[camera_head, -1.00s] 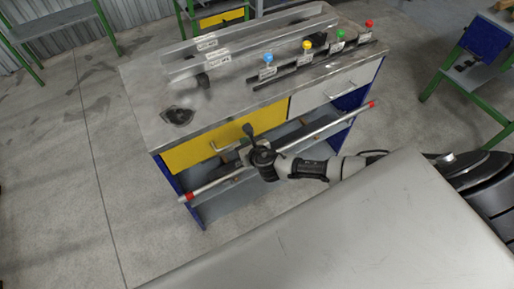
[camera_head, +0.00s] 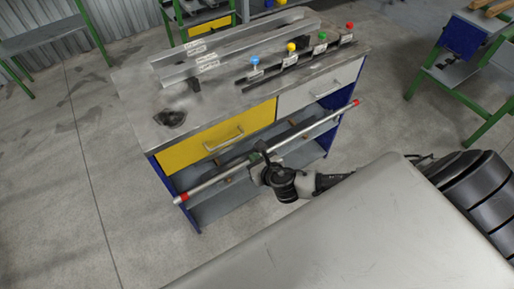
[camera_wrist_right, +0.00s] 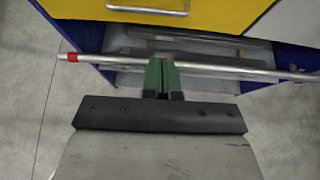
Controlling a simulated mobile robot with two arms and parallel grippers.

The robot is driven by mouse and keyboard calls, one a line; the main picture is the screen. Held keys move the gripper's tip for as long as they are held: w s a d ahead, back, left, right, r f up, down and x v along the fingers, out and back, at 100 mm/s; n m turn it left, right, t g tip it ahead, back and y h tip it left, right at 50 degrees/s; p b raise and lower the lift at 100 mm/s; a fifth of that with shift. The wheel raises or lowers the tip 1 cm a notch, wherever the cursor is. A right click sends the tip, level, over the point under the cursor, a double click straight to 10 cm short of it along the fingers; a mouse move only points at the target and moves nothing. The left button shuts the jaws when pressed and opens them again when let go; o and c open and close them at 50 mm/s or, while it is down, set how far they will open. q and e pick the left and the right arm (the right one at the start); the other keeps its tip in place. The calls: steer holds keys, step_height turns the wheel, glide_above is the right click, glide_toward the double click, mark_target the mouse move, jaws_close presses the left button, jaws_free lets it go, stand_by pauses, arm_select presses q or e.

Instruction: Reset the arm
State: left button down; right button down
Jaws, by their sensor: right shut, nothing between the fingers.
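My right arm (camera_head: 305,184) reaches in from the right, past a large grey surface in the foreground. Its gripper (camera_head: 262,149) is at the front of the workbench, by a long silver bar (camera_head: 215,179) with red ends. In the right wrist view the two green fingers (camera_wrist_right: 161,66) are together and empty, with their tips overlapping the silver bar (camera_wrist_right: 220,70) in the picture. Whether they touch the bar I cannot tell. My left gripper is not in view.
The workbench (camera_head: 140,105) has a yellow drawer (camera_head: 205,148), a white drawer (camera_head: 312,92) and an open shelf below. On top are metal channels and a rail with blue, yellow, green and red knobs. Green-framed tables stand at left and right. The floor at left is clear.

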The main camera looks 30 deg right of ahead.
steer(key=s+d+f+m+g+h, duration=0.1)
steer(key=s+d+f+m+g, duration=0.15)
steer(key=f+m, duration=0.35)
steer(key=s+d+f+m+g+b, duration=0.1)
steer(key=s+f+m, duration=0.35)
steer(key=f, duration=0.35)
steer(key=s+d+f+m+g+h, duration=0.1)
steer(key=s+f+m+g, duration=0.1)
steer(key=f+m, duration=0.4)
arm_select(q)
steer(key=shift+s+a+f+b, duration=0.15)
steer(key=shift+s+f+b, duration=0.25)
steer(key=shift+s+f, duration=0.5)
arm_select(e)
steer(key=s+a+f+m+g, duration=0.1)
steer(key=s+f+m+g, duration=0.1)
steer(key=s+f+m, duration=0.3)
steer(key=s+a+f+m+g+y, duration=0.1)
steer(key=s+f+m, duration=0.3)
steer(key=s, duration=1)
steer(key=s+a+f+m+g, duration=0.2)
steer(key=s+f+m, duration=0.3)
steer(key=s+m, duration=0.3)
steer(key=shift+s+a+f+g+y, duration=0.35)
steer(key=shift+s+g, duration=0.2)
steer(key=shift+s, duration=0.35)
